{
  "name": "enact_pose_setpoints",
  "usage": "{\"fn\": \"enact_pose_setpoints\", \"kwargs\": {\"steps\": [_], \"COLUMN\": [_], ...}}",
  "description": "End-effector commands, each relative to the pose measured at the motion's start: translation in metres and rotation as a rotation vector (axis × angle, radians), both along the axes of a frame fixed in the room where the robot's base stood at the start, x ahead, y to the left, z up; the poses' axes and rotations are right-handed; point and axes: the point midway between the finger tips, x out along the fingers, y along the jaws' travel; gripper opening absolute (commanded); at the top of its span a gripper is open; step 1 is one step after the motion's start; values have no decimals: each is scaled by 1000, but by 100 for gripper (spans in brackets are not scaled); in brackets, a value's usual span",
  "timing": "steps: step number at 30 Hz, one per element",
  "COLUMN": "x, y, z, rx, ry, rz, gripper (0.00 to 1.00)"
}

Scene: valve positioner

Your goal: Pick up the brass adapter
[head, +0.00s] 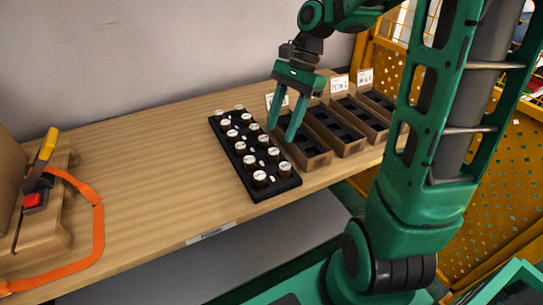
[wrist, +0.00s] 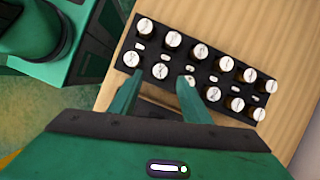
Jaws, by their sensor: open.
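A black tray (head: 288,186) on the wooden bench holds two rows of small upright cylinders with pale, marked tops and dark brassy sides. One near-end cylinder (head: 260,178) shows clearly in the head view. I cannot tell which of them is the brass adapter, as the marks are too small to read. My green gripper (head: 281,134) is open and points down above the right side of the tray, with nothing held. In the wrist view, the gripper's fingers (wrist: 158,84) reach over the row nearer me and partly hide the tray and some cylinders there.
Several brown compartment boxes (head: 312,158) with label cards stand close to the right of the tray. At the left are a wooden fixture with a yellow-handled tool (head: 48,144) and an orange strap (head: 98,235). The bench between (head: 150,160) is clear. A grey wall stands behind.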

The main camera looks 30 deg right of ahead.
Motion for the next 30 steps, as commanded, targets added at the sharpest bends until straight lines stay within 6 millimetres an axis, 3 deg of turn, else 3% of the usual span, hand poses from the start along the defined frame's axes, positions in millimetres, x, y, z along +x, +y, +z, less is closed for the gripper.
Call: {"fn": "enact_pose_setpoints", "kwargs": {"steps": [8,18,27,28,30], "x": [-2,-4,-3,-3,-3], "y": [7,18,20,20,20], "z": [-20,-61,-66,-66,-66], "rx": [-1,0,-2,-2,-2], "ry": [2,2,-1,-1,-1], "rz": [0,1,1,1,1], "gripper": [43,43,43,41,24]}}
